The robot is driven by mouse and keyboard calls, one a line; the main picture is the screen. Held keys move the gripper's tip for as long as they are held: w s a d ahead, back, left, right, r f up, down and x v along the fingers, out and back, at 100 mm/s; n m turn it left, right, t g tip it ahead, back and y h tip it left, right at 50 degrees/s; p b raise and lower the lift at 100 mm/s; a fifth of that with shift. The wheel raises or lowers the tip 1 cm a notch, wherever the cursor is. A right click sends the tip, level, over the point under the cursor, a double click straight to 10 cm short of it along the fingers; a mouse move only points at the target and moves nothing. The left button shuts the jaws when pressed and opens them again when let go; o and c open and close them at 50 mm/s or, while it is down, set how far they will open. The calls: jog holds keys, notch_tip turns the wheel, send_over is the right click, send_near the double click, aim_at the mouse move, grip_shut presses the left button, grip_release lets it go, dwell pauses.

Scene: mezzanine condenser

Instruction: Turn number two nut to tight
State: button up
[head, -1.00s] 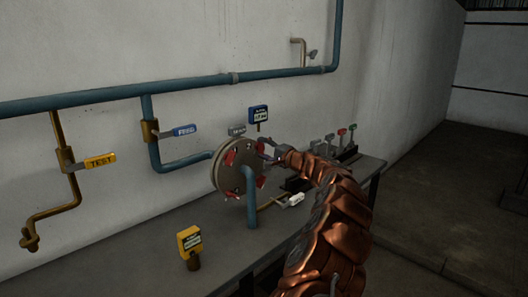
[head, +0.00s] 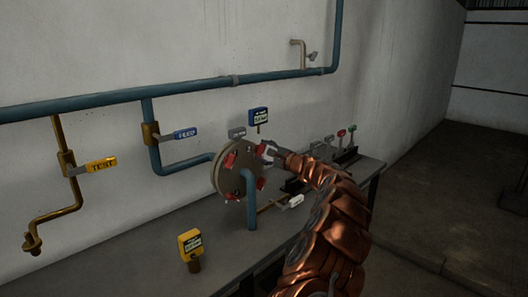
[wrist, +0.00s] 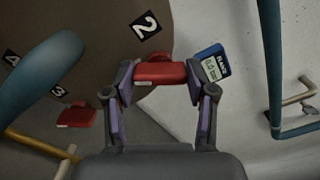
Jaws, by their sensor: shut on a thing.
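The round flange disc (head: 222,179) stands upright on the blue pipework above the bench, with several red nuts around its rim. In the wrist view the number two label (wrist: 145,25) is on the disc, and the red number two nut (wrist: 160,73) is just below it. My gripper (wrist: 159,78) is shut on this nut, one finger at each side. In the head view my gripper (head: 269,151) reaches the disc's upper right edge, and the held nut is mostly hidden. The number three nut (wrist: 76,115) lies to the left in the wrist view.
A blue gauge (head: 259,115) is close behind my gripper. Blue pipe (head: 251,205) comes down in front of the disc. A white-handled valve (head: 295,201) is to the lower right. A yellow gauge (head: 190,243) stands on the bench (head: 130,270). Several coloured levers (head: 342,133) are at right.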

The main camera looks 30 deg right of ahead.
dwell(0.4)
jog(key=o, duration=1.2)
jog(key=shift+c, duration=0.2)
jog(key=v, duration=1.2)
jog(key=shift+r, duration=0.1)
